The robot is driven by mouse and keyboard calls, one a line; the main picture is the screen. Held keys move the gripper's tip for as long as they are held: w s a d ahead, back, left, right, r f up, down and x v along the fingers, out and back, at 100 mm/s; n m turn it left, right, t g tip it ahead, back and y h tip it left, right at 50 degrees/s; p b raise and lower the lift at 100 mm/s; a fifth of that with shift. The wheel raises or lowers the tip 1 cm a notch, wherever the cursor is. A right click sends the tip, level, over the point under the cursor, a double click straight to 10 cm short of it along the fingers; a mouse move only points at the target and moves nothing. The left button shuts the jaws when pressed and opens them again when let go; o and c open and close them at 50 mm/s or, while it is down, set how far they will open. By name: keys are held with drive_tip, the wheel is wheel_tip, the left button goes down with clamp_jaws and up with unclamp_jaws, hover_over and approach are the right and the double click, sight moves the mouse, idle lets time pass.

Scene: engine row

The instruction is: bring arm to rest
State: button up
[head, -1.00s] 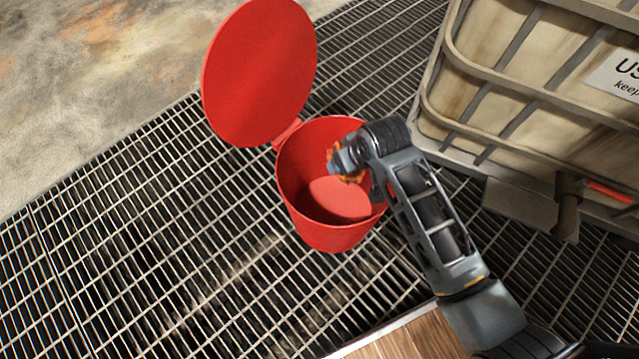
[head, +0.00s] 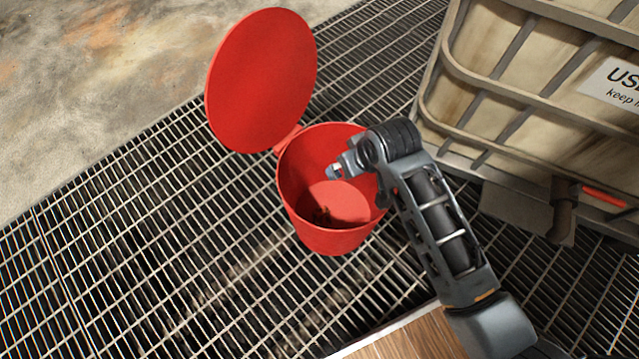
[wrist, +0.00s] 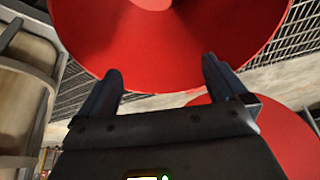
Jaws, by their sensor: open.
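My gripper (wrist: 158,82) is open and empty in the wrist view, its two fingers apart with the red bin's inside beyond them. In the head view my gripper (head: 338,171) is over the right part of the open red bin (head: 335,240). The bin's round lid (head: 262,80) stands open at the back left; it also shows in the wrist view (wrist: 265,135).
A caged liquid tank (head: 530,90) with a label and a red-handled valve (head: 604,196) stands at the right, close to my arm. A wooden surface (head: 415,338) is at the bottom. The metal grating (head: 150,240) at the left is clear.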

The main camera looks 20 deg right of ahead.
drive_tip(key=shift+p+v, duration=0.5)
drive_tip(key=shift+v, duration=1.3)
